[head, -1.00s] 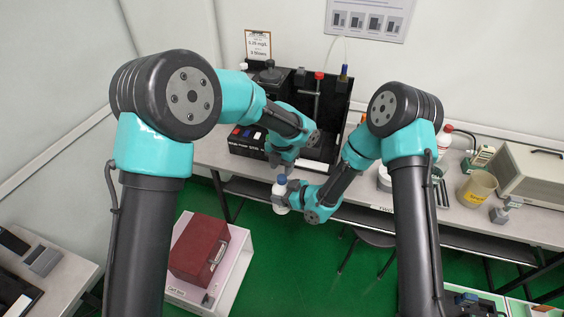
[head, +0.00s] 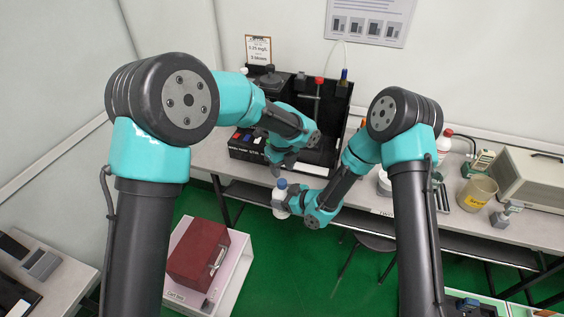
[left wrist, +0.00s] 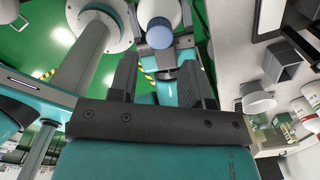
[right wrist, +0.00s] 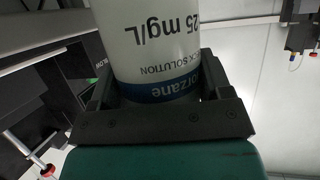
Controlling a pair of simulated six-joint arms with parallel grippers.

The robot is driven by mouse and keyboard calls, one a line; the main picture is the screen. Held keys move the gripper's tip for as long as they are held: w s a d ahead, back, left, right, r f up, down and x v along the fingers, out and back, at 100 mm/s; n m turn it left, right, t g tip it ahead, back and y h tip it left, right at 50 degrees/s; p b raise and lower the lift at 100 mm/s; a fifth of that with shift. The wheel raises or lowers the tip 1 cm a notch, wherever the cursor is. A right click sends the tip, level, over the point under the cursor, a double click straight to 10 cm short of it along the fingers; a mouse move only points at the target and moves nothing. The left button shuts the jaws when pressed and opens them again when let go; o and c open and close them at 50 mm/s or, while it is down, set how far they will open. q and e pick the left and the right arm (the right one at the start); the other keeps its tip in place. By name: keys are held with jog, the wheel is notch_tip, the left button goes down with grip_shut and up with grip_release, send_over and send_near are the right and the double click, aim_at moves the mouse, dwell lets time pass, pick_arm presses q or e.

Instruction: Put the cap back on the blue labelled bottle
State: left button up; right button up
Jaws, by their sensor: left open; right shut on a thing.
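The white bottle with a blue label band (head: 281,201) is held in the air in front of the bench. It fills the right wrist view (right wrist: 160,55), its label text upside down. My right gripper (head: 287,212) is shut on the bottle's body. The blue cap (head: 282,184) sits on the bottle's top; it also shows as a pale blue disc in the left wrist view (left wrist: 160,34). Whether it is fully seated, I cannot tell. My left gripper (head: 277,172) is open and empty, just above the cap; its fingers (left wrist: 158,78) stand apart with nothing between them.
The bench (head: 213,152) behind carries a black tester case (head: 330,125), a yellow-labelled beaker (head: 478,192) and a red-capped bottle (head: 444,142). A dark red case (head: 197,251) rests on a low white cart at the lower left. Green floor lies below the bottle.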

aim_at(282, 182)
pick_arm(q)
jog(key=n, duration=0.6)
jog(key=shift+r, duration=0.35)
jog(key=n, duration=0.7)
jog(key=shift+r, duration=0.3)
jog(key=n, duration=0.6)
jog(key=shift+r+n, duration=0.3)
jog(key=n, duration=0.5)
jog(key=shift+r, duration=0.25)
jog(key=shift+f, duration=0.1)
jog(key=shift+f, duration=3.95)
jog(key=shift+c, duration=0.2)
jog(key=c, duration=0.7)
